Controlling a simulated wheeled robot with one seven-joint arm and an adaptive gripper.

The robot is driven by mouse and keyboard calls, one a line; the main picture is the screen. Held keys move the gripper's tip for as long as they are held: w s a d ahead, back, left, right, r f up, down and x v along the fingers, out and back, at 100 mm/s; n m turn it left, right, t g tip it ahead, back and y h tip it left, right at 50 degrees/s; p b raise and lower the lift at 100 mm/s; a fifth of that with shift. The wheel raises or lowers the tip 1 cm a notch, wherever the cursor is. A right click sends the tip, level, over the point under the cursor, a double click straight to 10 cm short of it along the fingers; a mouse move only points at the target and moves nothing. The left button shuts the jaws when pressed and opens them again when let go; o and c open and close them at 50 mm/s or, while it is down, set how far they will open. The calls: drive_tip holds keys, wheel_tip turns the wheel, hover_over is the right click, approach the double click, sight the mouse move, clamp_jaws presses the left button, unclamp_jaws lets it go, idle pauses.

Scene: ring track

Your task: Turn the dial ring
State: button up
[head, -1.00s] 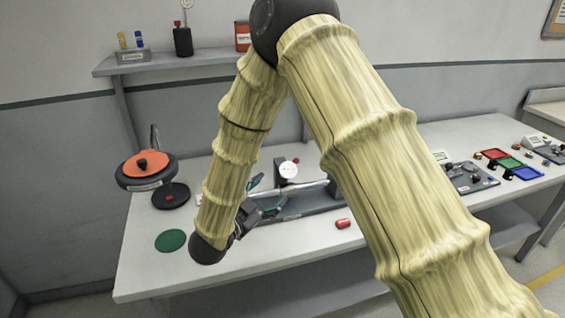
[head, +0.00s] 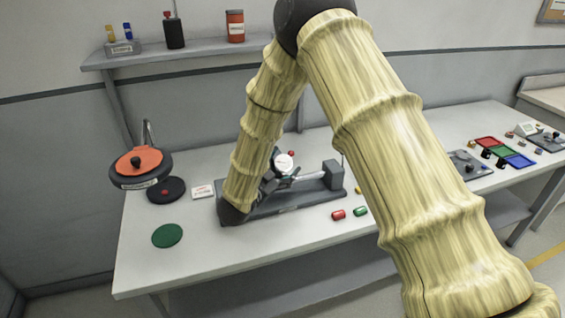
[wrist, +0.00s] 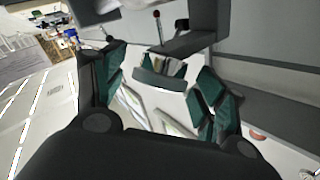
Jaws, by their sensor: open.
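A white round dial face (head: 284,162) stands at the middle of a grey fixture (head: 300,198) on the bench, with a pale horizontal rod to its right. I cannot clearly make out a ring around the dial. My gripper (head: 272,168) is at the dial's left side, partly hidden by my forearm; contact cannot be told. In the wrist view my gripper (wrist: 158,88) is open, its teal-padded fingers spread left and right. Between them show a white surface and a dark grey curved piece (wrist: 158,78), which I cannot identify surely.
An orange-topped black disc (head: 138,162) on a stand and a green disc (head: 167,235) are at the left. Red (head: 338,215) and green (head: 361,211) cylinders lie in front of the fixture. Coloured trays (head: 503,149) are at the right.

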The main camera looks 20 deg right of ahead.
drive_tip(key=shift+w+d, duration=0.1)
drive_tip(key=shift+d, duration=0.05)
drive_tip(key=c, duration=1)
drive_tip(key=shift+f+n+t+y+b, duration=0.1)
drive_tip(key=shift+n+t+y+b, duration=0.8)
drive_tip(key=shift+n+t, duration=0.55)
drive_tip(key=shift+c, duration=0.2)
drive_tip(key=shift+d+n+t+y+b, duration=0.1)
drive_tip(key=shift+n+t+y+b, duration=0.65)
drive_tip(key=shift+n+t+y, duration=0.6)
drive_tip(key=shift+n, duration=0.3)
drive_tip(key=o, duration=1)
drive_tip(key=shift+o, duration=0.2)
